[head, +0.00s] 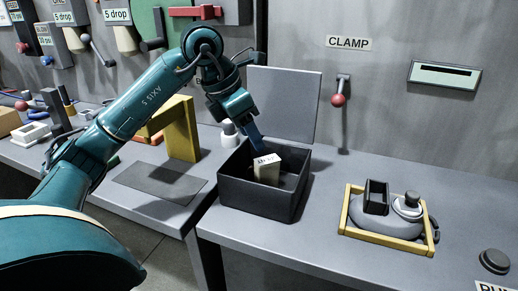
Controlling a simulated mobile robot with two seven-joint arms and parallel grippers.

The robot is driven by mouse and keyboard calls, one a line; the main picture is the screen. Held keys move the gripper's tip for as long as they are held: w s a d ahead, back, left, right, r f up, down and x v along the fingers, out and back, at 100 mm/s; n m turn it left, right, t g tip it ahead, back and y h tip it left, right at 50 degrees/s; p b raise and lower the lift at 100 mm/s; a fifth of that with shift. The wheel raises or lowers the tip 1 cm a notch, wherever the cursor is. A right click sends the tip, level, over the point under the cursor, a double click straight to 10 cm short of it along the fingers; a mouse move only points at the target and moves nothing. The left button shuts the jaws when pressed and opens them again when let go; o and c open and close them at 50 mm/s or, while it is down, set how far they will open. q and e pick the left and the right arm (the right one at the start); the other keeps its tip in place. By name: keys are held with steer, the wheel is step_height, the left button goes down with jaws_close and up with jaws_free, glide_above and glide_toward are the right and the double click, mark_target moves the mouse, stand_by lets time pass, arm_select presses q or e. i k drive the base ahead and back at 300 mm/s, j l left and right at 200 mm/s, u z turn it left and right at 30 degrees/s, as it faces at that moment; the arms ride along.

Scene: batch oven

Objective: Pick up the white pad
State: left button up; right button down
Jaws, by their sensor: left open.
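A small off-white block (267,171), the only thing that looks like the white pad, stands in an open dark grey box (255,203). It has dark marks on its top. My left gripper (262,148) reaches down into the box from above, just behind and above the block. It is open. Its fingertips are partly hidden, so I cannot tell whether they touch the block. My right gripper is not in view.
The box's lid (286,105) stands up behind it. A yellow frame (385,246) with grey parts lies to the right. A yellow bracket (181,128) and a dark flat sheet (158,183) are on the left bench. A red-knobbed lever (338,99) is on the wall.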

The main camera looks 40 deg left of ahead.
mark_target(409, 206)
steer(key=k, duration=1.5)
